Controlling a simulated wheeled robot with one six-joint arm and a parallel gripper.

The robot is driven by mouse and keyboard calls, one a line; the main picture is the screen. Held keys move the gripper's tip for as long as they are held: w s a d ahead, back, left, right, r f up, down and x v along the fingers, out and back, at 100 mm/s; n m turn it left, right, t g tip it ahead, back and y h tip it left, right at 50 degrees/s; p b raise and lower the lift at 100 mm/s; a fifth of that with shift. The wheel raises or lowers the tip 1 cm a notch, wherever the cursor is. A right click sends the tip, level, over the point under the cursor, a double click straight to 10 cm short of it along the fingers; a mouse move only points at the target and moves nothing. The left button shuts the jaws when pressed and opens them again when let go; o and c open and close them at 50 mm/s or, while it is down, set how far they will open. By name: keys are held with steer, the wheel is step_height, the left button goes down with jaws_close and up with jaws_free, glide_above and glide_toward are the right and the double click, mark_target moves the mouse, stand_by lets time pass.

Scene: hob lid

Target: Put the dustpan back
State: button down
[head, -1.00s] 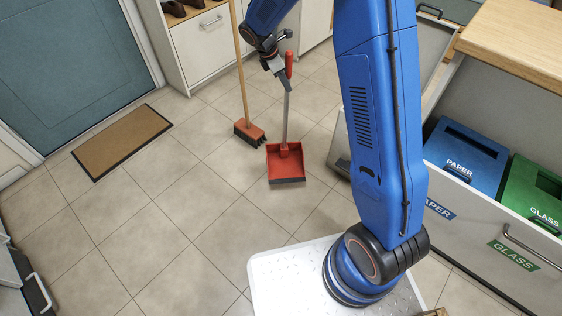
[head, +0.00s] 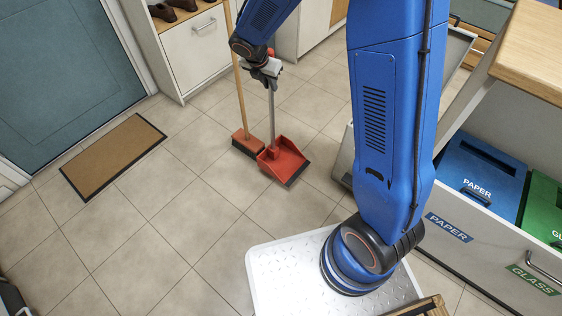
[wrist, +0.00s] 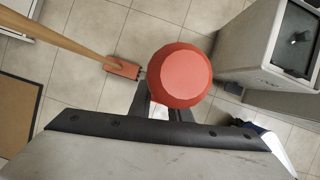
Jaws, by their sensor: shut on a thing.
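The red dustpan (head: 285,160) with its long grey handle (head: 270,108) hangs upright from my gripper (head: 268,72). My gripper is shut on the handle near its red top. In the wrist view the round red handle end (wrist: 182,77) sits between the fingers and hides most of the pan. The broom, with a wooden stick (head: 239,100) and red-brown head (head: 247,141), stands just left of the dustpan. Their heads look very close in the head view; I cannot tell whether they touch. The broom also shows in the wrist view (wrist: 122,68).
A brown doormat (head: 114,156) lies before the teal door (head: 62,62). A white shoe cabinet (head: 192,40) stands behind the broom. At right, an open drawer holds a blue paper bin (head: 480,175) and a green glass bin (head: 545,205). The tiled floor at left front is free.

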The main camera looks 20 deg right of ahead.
mark_target(270, 103)
step_height(270, 103, down, 10)
steer(key=shift+w+r, duration=0.1)
stand_by(0.4)
steer(key=shift+f, duration=0.2)
steer(key=c, duration=1.7)
jaws_free()
steer(key=shift+o, duration=0.2)
steer(key=shift+r, duration=0.1)
